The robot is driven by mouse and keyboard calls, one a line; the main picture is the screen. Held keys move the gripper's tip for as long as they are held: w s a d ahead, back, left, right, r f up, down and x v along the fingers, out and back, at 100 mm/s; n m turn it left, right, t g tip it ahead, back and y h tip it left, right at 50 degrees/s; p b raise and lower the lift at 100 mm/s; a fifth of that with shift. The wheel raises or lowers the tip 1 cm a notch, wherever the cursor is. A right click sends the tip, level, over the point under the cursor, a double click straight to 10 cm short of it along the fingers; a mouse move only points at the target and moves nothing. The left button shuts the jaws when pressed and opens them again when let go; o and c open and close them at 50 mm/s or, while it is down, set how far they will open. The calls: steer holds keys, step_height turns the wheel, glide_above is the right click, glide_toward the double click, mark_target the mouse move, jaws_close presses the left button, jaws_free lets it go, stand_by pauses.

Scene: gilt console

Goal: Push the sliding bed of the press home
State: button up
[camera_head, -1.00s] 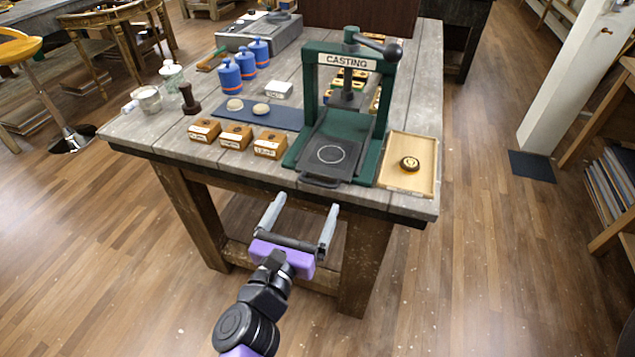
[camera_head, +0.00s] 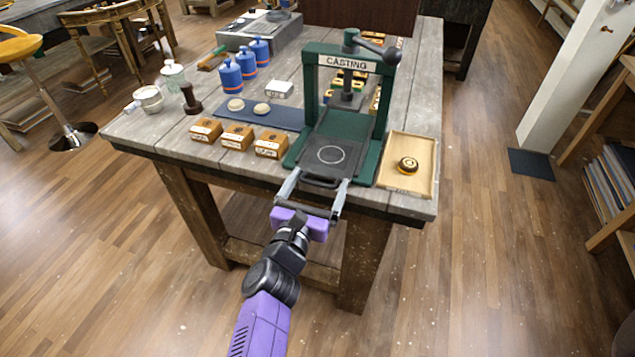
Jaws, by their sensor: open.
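The green press (camera_head: 379,125) labelled CASTING stands at the front of the workbench. Its dark sliding bed (camera_head: 346,150), with a pale ring on it, sticks out in front of the frame toward the bench's near edge. The bed has a dark handle (camera_head: 318,183) at its front. My gripper (camera_head: 316,179) is open, its two grey fingers pointing at the front of the bed, one toward each side of the handle. Its purple body is below the bench edge in the picture. I cannot tell whether the fingers touch the bed or handle.
A wooden tray (camera_head: 424,153) with a black and gold round piece is right of the press. Several labelled wooden blocks (camera_head: 237,137) stand to the left, by a blue mat (camera_head: 286,116). Blue bottles (camera_head: 230,76) stand farther back.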

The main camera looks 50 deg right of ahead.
mark_target(330, 161)
steer(key=shift+d, duration=0.1)
steer(key=c, duration=1.8)
steer(key=b+x, duration=0.1)
steer(key=x, duration=0.8)
steer(key=shift+s, duration=0.15)
steer(key=o, duration=1.8)
steer(key=shift+a, duration=0.25)
steer(key=b+v, duration=0.1)
steer(key=v, duration=0.6)
steer(key=shift+a, duration=0.2)
steer(key=shift+s, duration=0.1)
